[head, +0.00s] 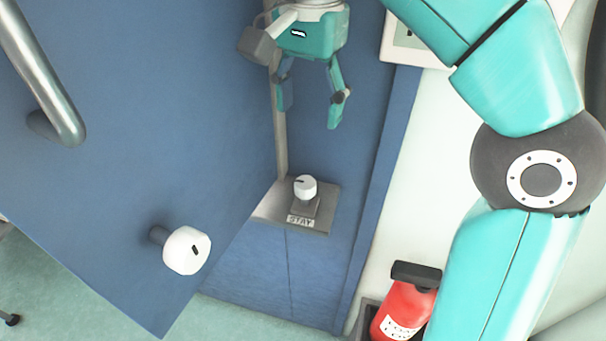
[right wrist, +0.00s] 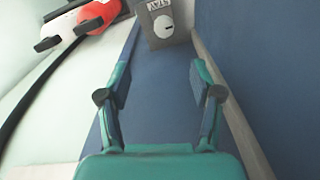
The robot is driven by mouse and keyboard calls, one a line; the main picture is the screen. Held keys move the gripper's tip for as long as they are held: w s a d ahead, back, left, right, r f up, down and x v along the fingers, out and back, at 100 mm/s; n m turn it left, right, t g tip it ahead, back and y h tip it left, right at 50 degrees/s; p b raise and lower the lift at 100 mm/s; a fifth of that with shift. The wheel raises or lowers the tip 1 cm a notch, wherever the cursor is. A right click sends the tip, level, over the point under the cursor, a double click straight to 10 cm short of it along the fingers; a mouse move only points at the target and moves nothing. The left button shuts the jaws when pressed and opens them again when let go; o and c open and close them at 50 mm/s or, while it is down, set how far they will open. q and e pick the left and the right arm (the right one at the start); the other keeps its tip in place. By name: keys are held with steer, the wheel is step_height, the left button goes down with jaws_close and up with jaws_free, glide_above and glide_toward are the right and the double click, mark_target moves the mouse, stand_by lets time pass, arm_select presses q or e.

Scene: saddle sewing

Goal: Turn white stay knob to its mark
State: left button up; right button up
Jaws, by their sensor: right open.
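The white stay knob (head: 305,187) sits on a grey bracket plate (head: 325,203) with a "STAY" label (head: 300,221), low on the blue panel. A dark pointer line shows on the knob. In the right wrist view the knob (right wrist: 163,25) is at the top, beyond the fingertips, with its dark line pointing right. My right gripper (head: 308,108) is open and empty, above the knob in the head view and apart from it. Its spread fingers (right wrist: 160,82) also show in the right wrist view. The knob's target mark is too small to tell. My left gripper is not in view.
A blue door (head: 130,140) with a metal handle (head: 45,75) and another white knob (head: 187,250) fills the left. A red extinguisher (head: 402,310) stands at the lower right. A grey vertical rod (head: 280,140) runs beside my right gripper down to the plate.

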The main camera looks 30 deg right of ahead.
steer(key=b, duration=0.2)
glide_toward(305, 182)
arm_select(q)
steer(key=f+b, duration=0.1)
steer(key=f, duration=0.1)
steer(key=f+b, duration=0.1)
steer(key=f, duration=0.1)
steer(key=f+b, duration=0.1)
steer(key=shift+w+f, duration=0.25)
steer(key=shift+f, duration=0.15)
arm_select(e)
step_height(305, 182, down, 9)
steer(key=shift+f, duration=0.1)
steer(key=shift+w, duration=0.1)
steer(key=c, duration=1.1)
